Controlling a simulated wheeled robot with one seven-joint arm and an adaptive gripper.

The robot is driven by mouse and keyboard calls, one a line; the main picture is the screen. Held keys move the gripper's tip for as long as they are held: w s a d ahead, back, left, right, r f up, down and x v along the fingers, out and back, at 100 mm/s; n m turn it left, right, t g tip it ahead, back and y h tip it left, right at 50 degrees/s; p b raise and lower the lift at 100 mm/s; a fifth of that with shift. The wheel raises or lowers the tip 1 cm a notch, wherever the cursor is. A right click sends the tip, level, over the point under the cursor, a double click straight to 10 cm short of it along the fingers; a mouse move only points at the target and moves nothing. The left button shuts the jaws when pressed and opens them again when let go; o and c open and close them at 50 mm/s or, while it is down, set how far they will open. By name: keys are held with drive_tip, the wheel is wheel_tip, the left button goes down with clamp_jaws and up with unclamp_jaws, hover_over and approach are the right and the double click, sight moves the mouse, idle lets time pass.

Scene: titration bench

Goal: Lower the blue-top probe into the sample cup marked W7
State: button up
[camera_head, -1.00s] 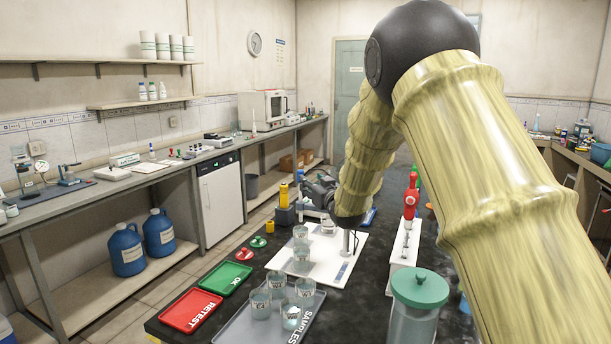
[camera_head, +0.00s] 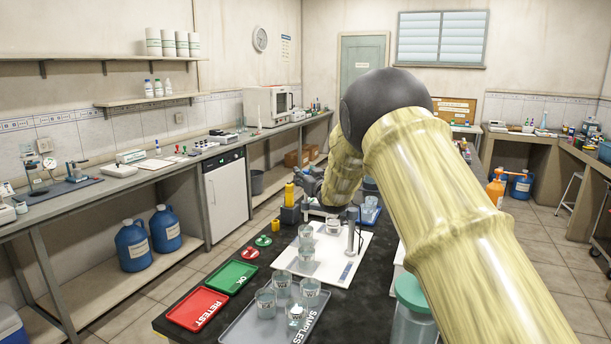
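My gripper (camera_head: 312,188), dark and small in the picture, is over the far end of the black bench, beside a yellow-topped holder. My own arm hides part of it, and I cannot tell whether its fingers are open or shut. I cannot make out the blue-top probe. Glass cups stand on a white board: one at the back (camera_head: 333,226), one left of it (camera_head: 305,234) and one nearer (camera_head: 307,256). Several more cups (camera_head: 265,302) stand on the grey SAMPLES tray (camera_head: 243,330). The cup labels are too small to read, so I cannot tell which is W7.
A slim upright stand (camera_head: 351,232) rises from the white board (camera_head: 340,268). The yellow-topped holder (camera_head: 289,196) stands at the bench's left edge. Red RETEST (camera_head: 192,303) and green OK (camera_head: 231,277) trays lie at left. A green-lidded jar (camera_head: 413,325) is partly behind my arm.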

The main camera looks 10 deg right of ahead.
sight(306, 201)
clamp_jaws()
drive_tip(key=shift+w+f+b, duration=0.1)
drive_tip(key=shift+f+b, duration=1.65)
drive_tip(key=shift+f, duration=1.75)
drive_tip(key=shift+r, duration=0.1)
unclamp_jaws()
drive_tip(key=s+d, duration=0.2)
drive_tip(key=s, duration=1)
